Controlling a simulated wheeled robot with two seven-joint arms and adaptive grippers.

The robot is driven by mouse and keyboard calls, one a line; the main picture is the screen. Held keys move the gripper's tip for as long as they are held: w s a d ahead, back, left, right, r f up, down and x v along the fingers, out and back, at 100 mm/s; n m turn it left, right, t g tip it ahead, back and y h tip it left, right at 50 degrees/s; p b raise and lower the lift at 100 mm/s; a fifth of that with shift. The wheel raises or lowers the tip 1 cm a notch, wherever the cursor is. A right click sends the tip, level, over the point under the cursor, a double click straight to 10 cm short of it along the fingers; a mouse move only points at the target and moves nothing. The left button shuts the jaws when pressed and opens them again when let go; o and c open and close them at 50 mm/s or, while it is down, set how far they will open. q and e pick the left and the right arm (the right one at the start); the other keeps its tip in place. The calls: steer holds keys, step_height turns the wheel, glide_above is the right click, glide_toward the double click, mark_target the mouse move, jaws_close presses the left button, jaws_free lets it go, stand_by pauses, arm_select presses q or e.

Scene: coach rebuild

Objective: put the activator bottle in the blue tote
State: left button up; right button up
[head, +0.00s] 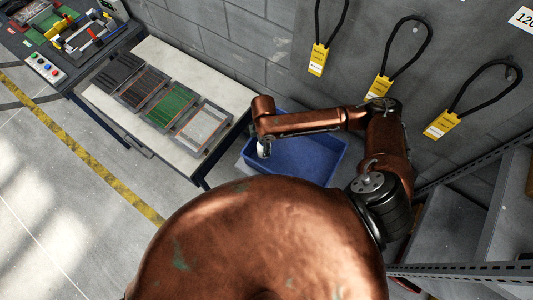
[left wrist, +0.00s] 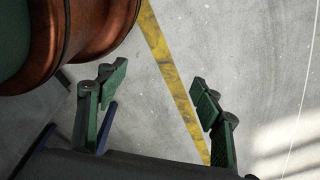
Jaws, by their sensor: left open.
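The blue tote (head: 318,163) stands beyond my copper body in the head view, beside the pale workbench. My right arm comes in from the right and reaches across the tote. Its gripper (head: 264,140) points down at the tote's left side and is mostly hidden under the wrist. A small white thing (head: 263,150) shows just under it; it may be the activator bottle, but I cannot tell whether it is gripped. My left gripper (left wrist: 157,88) is open and empty in the left wrist view, above the floor; the head view does not show it.
The pale workbench (head: 217,97) holds several flat framed trays, one with a green board (head: 168,107). A dark bench with a button box (head: 43,68) is at upper left. Grey shelving (head: 455,225) stands at right. Black loops with yellow tags hang on the wall. The left floor is clear.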

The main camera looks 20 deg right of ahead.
steer(key=shift+f+b, duration=0.45)
steer(key=shift+f, duration=0.35)
steer(key=shift+f+b, duration=0.4)
steer(key=shift+b, duration=0.05)
step_height(320, 180, down, 3)
steer(key=b, duration=0.4)
steer(key=shift+f, duration=0.1)
arm_select(q)
step_height(320, 180, down, 7)
steer(key=s, duration=0.1)
steer(key=shift+s+r, duration=0.15)
steer(key=shift+s, duration=0.05)
steer(key=shift+a+r, duration=0.1)
arm_select(e)
steer(key=o, duration=1.4)
steer(key=shift+c, duration=0.2)
